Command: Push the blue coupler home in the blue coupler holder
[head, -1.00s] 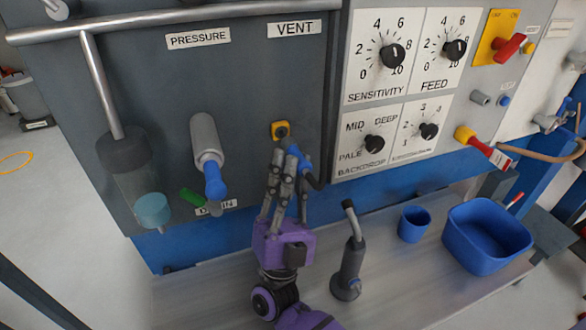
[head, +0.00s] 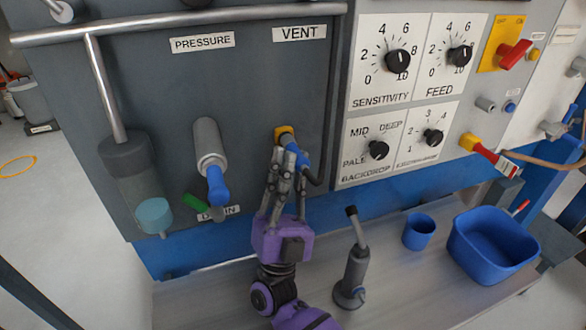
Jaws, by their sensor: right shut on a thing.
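My right gripper (head: 287,155), on a purple wrist, is shut on the blue coupler (head: 302,160) at the dark panel below the VENT label. A dark bent hose end hangs from the coupler on the right. The fingers hide much of the coupler. My left gripper is not in view.
A grey cylinder with a blue end (head: 215,182) sticks out of the panel to the left. A grey stand (head: 353,275) with a bent, dark-tipped tube is on the bench, right of my wrist. A blue cup (head: 418,232) and blue bin (head: 492,250) stand further right.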

